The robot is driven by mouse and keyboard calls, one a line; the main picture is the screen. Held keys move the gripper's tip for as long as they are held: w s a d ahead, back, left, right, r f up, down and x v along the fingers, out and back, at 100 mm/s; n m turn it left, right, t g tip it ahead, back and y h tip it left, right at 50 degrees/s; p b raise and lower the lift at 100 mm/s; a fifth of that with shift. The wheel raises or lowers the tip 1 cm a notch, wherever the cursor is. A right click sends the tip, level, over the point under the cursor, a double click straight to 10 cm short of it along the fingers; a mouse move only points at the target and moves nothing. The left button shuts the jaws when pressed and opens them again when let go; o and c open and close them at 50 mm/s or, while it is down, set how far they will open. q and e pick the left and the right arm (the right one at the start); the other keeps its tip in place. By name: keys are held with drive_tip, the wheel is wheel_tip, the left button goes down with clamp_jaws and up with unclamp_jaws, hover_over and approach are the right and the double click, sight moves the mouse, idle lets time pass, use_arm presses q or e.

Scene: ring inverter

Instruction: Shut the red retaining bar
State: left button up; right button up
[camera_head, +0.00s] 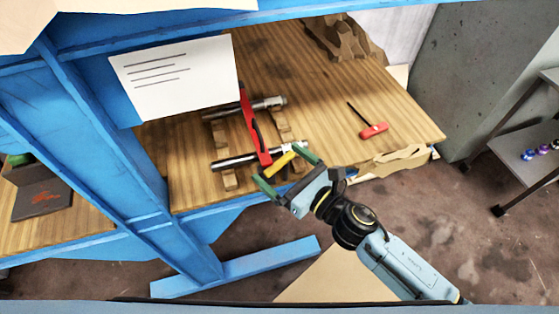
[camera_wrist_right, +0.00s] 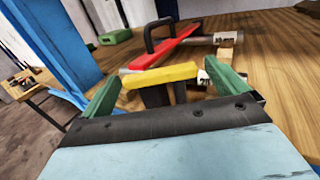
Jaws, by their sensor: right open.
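The red retaining bar (camera_head: 254,128) lies across two metal cylinders on wooden supports on the workbench. It has a black handle on top and a yellow end piece (camera_head: 279,165) at its near end. In the right wrist view the red bar (camera_wrist_right: 165,49) stretches away behind the yellow piece (camera_wrist_right: 159,76). My right gripper (camera_head: 287,168) is open at the near edge of the bench. Its green fingertips (camera_wrist_right: 167,96) stand either side of the yellow piece, with visible gaps. I cannot tell whether the bar is fully down. My left gripper is not in view.
A red-handled tool (camera_head: 374,130) lies on the bench (camera_head: 335,100) to the right. A blue frame post (camera_head: 110,150) and a hanging white sheet (camera_head: 175,78) stand at the left. Cardboard pieces lie at the back and right edge. The bench between is clear.

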drive_tip(key=shift+w+a, duration=0.35)
drive_tip(key=shift+a, duration=0.05)
drive_tip(key=c, duration=1.4)
